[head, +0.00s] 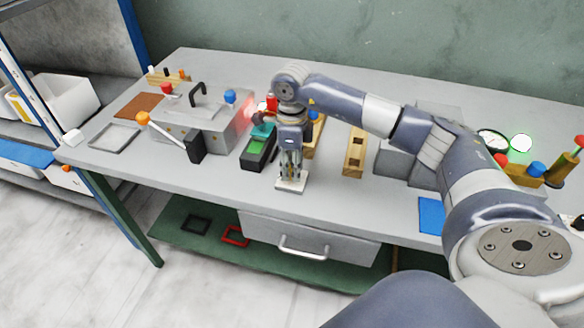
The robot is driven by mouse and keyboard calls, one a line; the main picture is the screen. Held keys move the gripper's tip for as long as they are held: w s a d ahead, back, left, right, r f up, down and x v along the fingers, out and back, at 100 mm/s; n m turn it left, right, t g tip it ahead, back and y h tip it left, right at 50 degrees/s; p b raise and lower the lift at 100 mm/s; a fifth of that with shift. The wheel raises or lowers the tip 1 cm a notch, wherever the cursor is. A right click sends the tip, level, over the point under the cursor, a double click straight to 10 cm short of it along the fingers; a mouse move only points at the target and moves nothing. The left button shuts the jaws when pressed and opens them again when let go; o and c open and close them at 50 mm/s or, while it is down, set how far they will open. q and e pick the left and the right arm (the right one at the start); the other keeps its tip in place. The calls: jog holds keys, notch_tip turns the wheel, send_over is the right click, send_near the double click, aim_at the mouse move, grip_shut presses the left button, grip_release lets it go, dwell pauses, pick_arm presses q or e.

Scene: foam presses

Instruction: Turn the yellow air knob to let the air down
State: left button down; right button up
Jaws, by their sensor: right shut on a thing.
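My right gripper (291,174) points straight down near the front edge of the grey bench, left of centre. Its fingers are shut on a small pale flat piece (292,184), which shows at the fingertips; whether it touches the bench I cannot tell. I cannot clearly pick out a yellow air knob. A round white gauge (493,141) stands at the right behind my right arm, beside a green-lit round lamp (521,143). The gripper is far to the left of them. My left gripper is not in view.
A grey press (205,128) with a black handle and an orange-tipped lever stands on the left, with a red light at its right side. A green-topped block (258,150) and a wooden block (354,153) flank the gripper. A blue mat (431,215) lies by the front edge.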

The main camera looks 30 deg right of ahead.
jog(key=m, duration=0.3)
jog(key=shift+b, duration=0.3)
jog(key=shift+m, duration=0.5)
jog(key=o, duration=1.1)
jog(key=shift+r, duration=0.1)
notch_tip(320, 180, up, 12)
jog(key=shift+f, duration=0.1)
